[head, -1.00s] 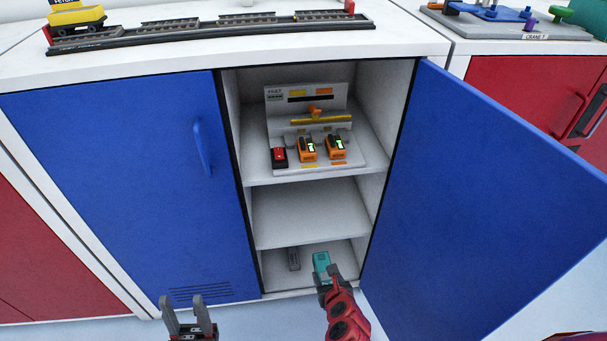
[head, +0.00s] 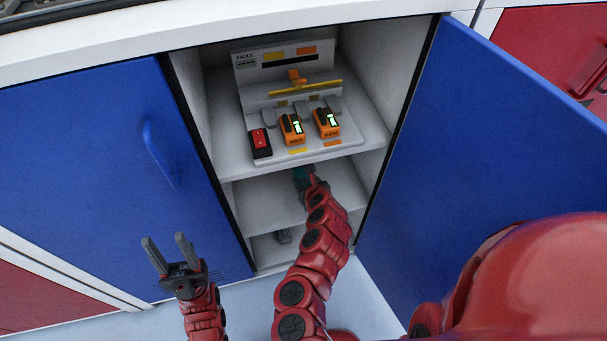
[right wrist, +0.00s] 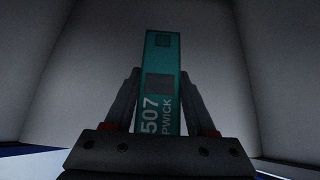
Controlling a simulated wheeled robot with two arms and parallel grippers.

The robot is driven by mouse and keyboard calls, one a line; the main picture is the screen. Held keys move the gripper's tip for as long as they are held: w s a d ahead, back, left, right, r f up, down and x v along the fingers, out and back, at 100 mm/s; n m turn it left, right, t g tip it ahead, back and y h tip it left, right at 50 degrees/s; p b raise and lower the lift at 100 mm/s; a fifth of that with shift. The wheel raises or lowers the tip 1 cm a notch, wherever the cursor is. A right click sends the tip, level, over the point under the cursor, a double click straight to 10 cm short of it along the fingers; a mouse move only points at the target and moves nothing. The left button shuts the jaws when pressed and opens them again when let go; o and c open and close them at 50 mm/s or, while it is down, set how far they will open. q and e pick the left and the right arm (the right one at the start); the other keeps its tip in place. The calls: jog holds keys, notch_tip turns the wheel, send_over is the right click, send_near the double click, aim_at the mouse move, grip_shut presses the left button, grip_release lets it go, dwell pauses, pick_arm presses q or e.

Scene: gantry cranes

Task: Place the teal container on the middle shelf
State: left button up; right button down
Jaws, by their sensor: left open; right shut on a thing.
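The teal container (right wrist: 165,75) is held between the two fingers of my right gripper (right wrist: 165,110). Its lettering "507" and "PWICK" faces the camera in the right wrist view. In the head view my right gripper (head: 306,180) is inside the open cabinet, in front of the middle shelf (head: 260,195) and just below the upper shelf's front edge. Only a sliver of the teal container (head: 299,174) shows there. I cannot tell whether it touches the shelf. My left gripper (head: 165,252) is open and empty, in front of the closed blue door.
The upper shelf (head: 350,142) holds a panel (head: 270,70) with two orange devices and a red one. The open blue door (head: 480,150) stands to the right; the closed door (head: 80,150) is at left.

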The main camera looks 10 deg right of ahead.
jog(key=w, duration=0.2)
jog(key=w+d, duration=0.1)
jog(key=w, duration=0.1)
jog(key=w+b, duration=0.1)
jog(key=w, duration=0.1)
jog(key=shift+d+f, duration=0.25)
jog(key=shift+f, duration=0.1)
jog(key=shift+f+b, duration=0.6)
jog(key=shift+f, duration=1.1)
jog(key=shift+f, duration=0.2)
jog(key=shift+c, duration=1.1)
grip_release()
jog(key=shift+s+r, duration=0.15)
jog(key=shift+r, duration=0.25)
jog(key=p+v, duration=0.3)
jog(key=v, duration=0.7)
jog(key=shift+s+a+r+p, duration=0.1)
jog(key=shift+s+r+p, duration=0.2)
jog(key=shift+p, duration=0.05)
jog(key=shift+s+r, duration=0.15)
jog(key=shift+s, duration=0.25)
